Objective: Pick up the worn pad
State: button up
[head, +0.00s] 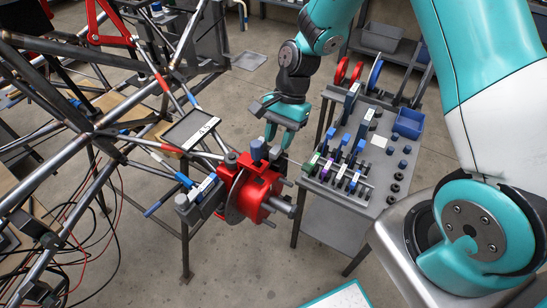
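A red brake caliper (258,196) sits around a grey disc (236,197) at the middle of the head view. A blue block (258,148) and a darker block beside it stand at the caliper's top. I cannot tell for sure which piece is the worn pad. My gripper (285,124) is teal and points down, just above and behind the caliper, close to its top right. Its fingertips partly overlap the caliper area in the picture. Whether the fingers are open or shut, or touch anything, is not clear.
A grey bench (335,228) on the right carries a rack of coloured blocks, dark round parts and a blue bin (408,123). A tube chassis (85,130) fills the left, with loose cables below. A dark tablet-like panel (190,130) sits left of my gripper.

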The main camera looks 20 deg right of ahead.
jog(key=shift+x, duration=1.1)
grip_shut()
jog(key=shift+r, duration=0.1)
notch_tip(320, 180, up, 20)
jog(key=shift+p, duration=0.45)
